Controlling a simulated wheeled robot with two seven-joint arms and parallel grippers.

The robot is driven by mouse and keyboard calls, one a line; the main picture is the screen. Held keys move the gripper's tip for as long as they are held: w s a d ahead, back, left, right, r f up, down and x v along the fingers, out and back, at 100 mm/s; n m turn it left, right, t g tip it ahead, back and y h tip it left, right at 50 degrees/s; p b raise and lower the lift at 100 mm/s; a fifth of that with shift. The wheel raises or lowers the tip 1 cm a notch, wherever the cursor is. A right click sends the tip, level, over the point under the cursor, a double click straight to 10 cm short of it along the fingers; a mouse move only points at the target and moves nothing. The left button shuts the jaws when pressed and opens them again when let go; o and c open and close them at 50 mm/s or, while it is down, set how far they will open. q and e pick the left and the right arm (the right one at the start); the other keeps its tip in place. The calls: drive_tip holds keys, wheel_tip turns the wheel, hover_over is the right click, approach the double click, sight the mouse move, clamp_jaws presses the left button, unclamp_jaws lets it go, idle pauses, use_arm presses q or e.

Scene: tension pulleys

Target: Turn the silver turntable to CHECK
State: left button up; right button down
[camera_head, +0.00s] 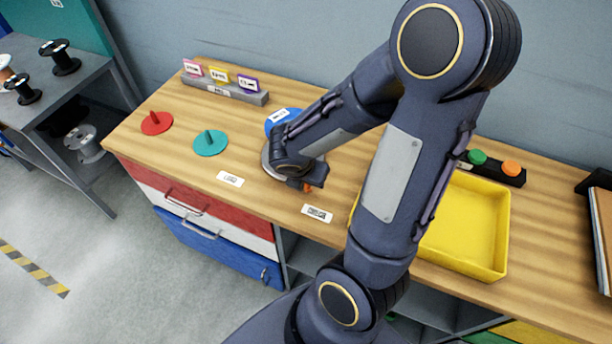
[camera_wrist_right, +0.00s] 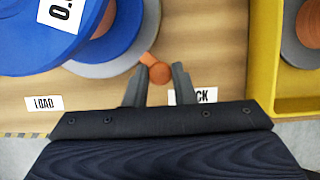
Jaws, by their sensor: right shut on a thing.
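The silver turntable (camera_head: 267,161) is a grey disc on the wooden bench, mostly hidden by my right arm. In the right wrist view its rim (camera_wrist_right: 112,65) shows under a blue disc (camera_wrist_right: 25,55). An orange knob (camera_wrist_right: 160,73) on a short arm sticks out from the rim. My right gripper (camera_wrist_right: 159,76) has one finger on each side of the knob and is shut on it. The knob is beside the CHECK label (camera_wrist_right: 192,96), which is partly covered by a finger. The LOAD label (camera_wrist_right: 44,103) lies further left. My left gripper is not in view.
A yellow tray (camera_head: 500,235) stands right of my arm. Red (camera_head: 157,123) and teal (camera_head: 210,143) pegged discs lie to the left. A grey block with cards (camera_head: 225,88) is at the back, and a black holder with green and orange knobs (camera_head: 510,175) at the right.

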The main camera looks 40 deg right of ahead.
drive_tip(key=shift+d+r, duration=0.1)
drive_tip(key=c, duration=1.2)
unclamp_jaws()
drive_tip(key=shift+c, duration=0.2)
drive_tip(key=p+v, duration=0.2)
drive_tip(key=v, duration=0.5)
drive_tip(key=shift+a+r, duration=0.2)
drive_tip(key=shift+r, duration=0.1)
